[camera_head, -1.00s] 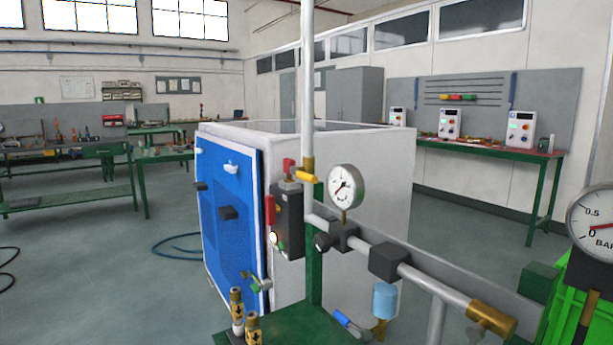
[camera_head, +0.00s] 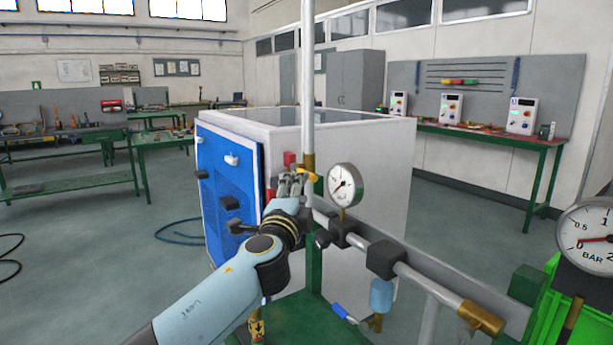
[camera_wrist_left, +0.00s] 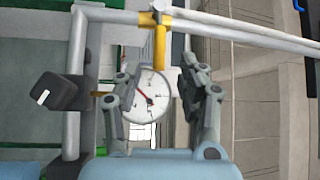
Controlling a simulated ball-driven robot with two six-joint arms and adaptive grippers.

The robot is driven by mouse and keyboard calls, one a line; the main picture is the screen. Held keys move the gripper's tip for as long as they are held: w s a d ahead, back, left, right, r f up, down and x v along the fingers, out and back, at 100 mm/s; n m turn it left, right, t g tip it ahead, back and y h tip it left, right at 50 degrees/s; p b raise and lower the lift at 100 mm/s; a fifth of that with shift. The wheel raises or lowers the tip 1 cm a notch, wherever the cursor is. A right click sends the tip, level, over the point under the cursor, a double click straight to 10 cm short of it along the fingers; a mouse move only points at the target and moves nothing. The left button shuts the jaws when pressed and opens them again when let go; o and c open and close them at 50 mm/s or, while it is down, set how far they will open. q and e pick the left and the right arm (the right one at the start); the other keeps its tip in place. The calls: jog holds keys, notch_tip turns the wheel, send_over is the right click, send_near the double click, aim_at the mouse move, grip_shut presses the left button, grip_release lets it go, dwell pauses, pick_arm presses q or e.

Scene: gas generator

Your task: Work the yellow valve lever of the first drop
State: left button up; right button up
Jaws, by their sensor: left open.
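The yellow valve lever (camera_head: 308,173) sits on the brass valve of the upright white pipe (camera_head: 308,80), just left of a round gauge (camera_head: 344,185). My left gripper (camera_head: 291,183) is at the lever and partly hides the valve from the head camera. In the left wrist view the yellow lever (camera_wrist_left: 159,48) points down from the pipe toward the gap between the two fingers of my left gripper (camera_wrist_left: 157,72). The fingers are apart. I cannot tell whether they touch the lever. My right gripper is not in view.
A blue-fronted white cabinet (camera_head: 390,150) stands behind the pipe. A grey pipe runs right with a dark block (camera_head: 385,260) and a brass end (camera_head: 483,318). A blue-handled valve (camera_head: 345,314) hangs below. A larger gauge (camera_head: 590,238) is at the right edge.

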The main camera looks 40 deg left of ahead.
pick_arm(q)
jog(key=x, duration=0.8)
jog(key=shift+w+a, duration=0.1)
jog(key=shift+w, duration=0.15)
jog(key=shift+c, duration=0.4)
grip_shut()
jog(key=shift+f, duration=0.1)
